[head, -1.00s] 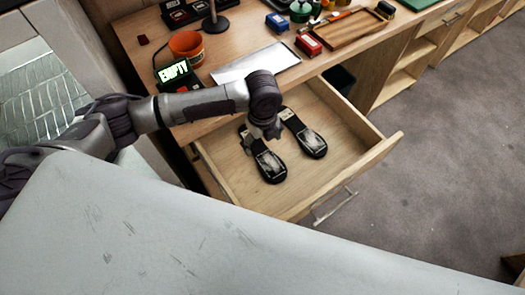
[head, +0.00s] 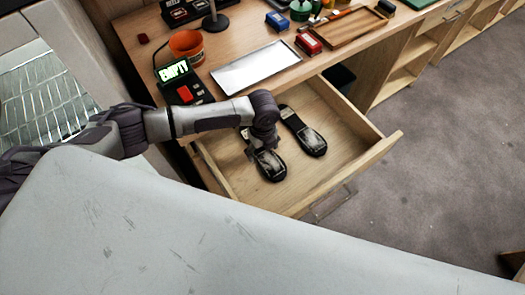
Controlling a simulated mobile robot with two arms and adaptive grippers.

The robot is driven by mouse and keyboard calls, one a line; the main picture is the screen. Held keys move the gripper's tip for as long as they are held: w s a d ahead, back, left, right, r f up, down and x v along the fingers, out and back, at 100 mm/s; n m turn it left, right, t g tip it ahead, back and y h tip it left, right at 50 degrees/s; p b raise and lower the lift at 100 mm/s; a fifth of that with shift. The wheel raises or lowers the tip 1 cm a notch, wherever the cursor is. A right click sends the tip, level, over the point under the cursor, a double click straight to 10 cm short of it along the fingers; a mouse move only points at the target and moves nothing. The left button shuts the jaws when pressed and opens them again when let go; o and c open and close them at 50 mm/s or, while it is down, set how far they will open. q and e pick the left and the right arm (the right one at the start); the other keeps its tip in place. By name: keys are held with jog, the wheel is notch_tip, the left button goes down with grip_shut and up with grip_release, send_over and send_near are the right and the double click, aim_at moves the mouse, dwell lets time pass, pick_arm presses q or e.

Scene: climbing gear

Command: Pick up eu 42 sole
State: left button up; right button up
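Two dark shoe soles lie side by side in an open wooden drawer (head: 322,180). The left sole (head: 269,165) is partly hidden under my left gripper. The right sole (head: 305,134) lies clear beside it. Both have pale patches, but no size marking is readable, so I cannot tell which is EU 42. My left gripper (head: 253,150) points down over the upper part of the left sole. Its fingers are small and dark against the sole, and I cannot tell whether they touch or grip it. My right gripper is not in view.
The drawer's right side is bare. Grey floor (head: 430,150) lies open to the right.

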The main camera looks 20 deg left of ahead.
pick_arm(q)
jog(key=c, duration=1)
jog(key=shift+w+r, duration=0.1)
jog(key=shift+r, duration=0.1)
